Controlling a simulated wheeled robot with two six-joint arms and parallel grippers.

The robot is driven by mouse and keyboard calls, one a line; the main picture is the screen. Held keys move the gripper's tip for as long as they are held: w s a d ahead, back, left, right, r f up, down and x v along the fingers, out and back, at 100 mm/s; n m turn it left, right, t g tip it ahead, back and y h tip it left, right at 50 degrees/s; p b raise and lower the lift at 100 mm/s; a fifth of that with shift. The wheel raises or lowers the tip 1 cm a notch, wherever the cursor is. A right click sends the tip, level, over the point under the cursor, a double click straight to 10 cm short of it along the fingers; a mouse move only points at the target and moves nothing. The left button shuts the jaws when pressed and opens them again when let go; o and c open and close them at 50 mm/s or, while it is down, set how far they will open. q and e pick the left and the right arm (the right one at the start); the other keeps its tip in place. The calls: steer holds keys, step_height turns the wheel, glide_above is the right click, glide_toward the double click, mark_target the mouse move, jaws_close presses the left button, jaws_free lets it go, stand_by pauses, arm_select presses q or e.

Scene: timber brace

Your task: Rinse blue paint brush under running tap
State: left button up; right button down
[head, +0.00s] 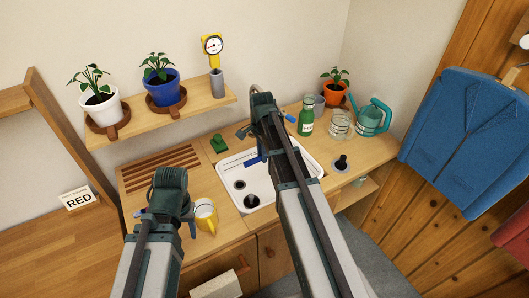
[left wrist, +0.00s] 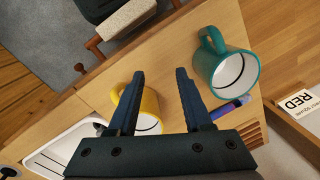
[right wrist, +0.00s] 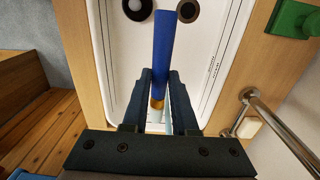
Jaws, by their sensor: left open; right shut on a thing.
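My right gripper (right wrist: 157,100) is shut on the blue paint brush (right wrist: 163,55) over the white sink (right wrist: 208,100). In the right wrist view, the handle points toward two dark round openings in the sink, and a gold band shows between the fingers. A pale strip lies below the band; I cannot tell bristles from water. The chrome tap (right wrist: 280,130) stands to the right of my fingers. In the head view my right arm covers much of the sink. My left gripper (left wrist: 160,75) is open and empty, above the counter near a yellow mug (left wrist: 140,108).
A teal mug (left wrist: 225,68) and a blue pen (left wrist: 229,107) lie near my left gripper. A green bottle (head: 306,115), glass jar (head: 341,125) and teal watering can (head: 373,117) stand right of the sink. A shelf (head: 200,117) with potted plants hangs above.

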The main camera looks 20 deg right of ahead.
steer(key=s+a, duration=0.1)
steer(key=s, duration=0.1)
steer(key=s+a, duration=0.2)
stand_by(0.4)
steer(key=shift+a, duration=0.1)
stand_by(1.2)
steer(key=s+a+r+p, duration=0.3)
steer(key=s+r+p, duration=0.1)
stand_by(0.5)
